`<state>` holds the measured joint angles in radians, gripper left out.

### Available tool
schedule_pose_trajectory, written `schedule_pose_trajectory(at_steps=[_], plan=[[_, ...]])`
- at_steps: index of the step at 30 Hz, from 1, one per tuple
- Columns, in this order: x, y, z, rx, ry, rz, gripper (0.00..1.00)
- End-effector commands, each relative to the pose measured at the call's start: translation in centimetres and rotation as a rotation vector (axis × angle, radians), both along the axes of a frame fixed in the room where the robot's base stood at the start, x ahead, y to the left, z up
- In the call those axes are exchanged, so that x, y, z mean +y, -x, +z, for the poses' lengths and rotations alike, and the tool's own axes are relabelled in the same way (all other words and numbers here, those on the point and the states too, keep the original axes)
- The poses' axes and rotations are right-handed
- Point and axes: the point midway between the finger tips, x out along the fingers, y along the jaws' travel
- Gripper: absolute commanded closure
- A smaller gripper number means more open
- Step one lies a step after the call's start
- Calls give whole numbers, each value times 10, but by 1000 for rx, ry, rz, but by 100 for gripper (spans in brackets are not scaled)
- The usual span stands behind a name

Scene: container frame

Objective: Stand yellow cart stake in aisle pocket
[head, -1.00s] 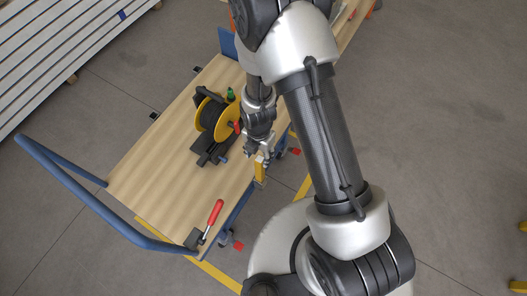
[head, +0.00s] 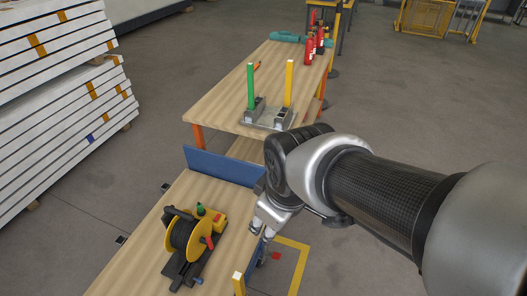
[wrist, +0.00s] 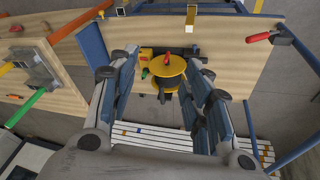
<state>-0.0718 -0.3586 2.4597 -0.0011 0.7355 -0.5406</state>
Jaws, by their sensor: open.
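The yellow cart stake (head: 239,284) stands upright at the right edge of the cart. Only its upper end shows in the head view, and its foot and the pocket there are out of frame. In the wrist view its pale top end (wrist: 190,18) shows at the cart's edge. My gripper (head: 260,226) is open and empty, beyond the stake and apart from it, beside the cart's right edge. In the wrist view its fingers (wrist: 163,60) are spread wide, with the cart behind them. A second yellow stake (head: 289,83) and a green stake (head: 251,86) stand upright on the far bench.
The stakes on the bench rise from a grey fixture (head: 268,124). The cart (head: 140,252) carries a yellow-and-black reel (head: 190,238) and has a blue end panel (head: 222,166). A red-handled clamp (wrist: 258,37) is on it. Red extinguishers (head: 311,47) stand behind.

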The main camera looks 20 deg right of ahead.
Motion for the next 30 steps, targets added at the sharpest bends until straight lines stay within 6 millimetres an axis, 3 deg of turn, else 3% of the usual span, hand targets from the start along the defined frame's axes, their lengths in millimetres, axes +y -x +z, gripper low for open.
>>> schedule_pose_trajectory(at_steps=[3, 9, 30], plan=[[-11, 33, 27, -52, -79, -255, 55], [-20, 69, 43, -89, -172, -524, 55], [-21, 75, 45, -94, -192, -582, 55]])
